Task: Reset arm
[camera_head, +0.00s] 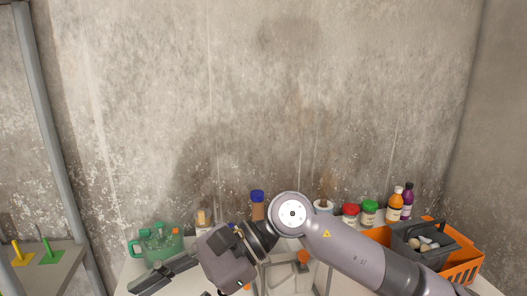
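My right arm comes in from the lower right and bends across the white table. I see no object clearly held. My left gripper is not in view.
Behind the arm are a blue-capped jar (257,208), red-lidded jar (350,215), green-lidded jar (369,213), orange bottle (395,206) and purple bottle (408,203). A side table (60,282) is left.

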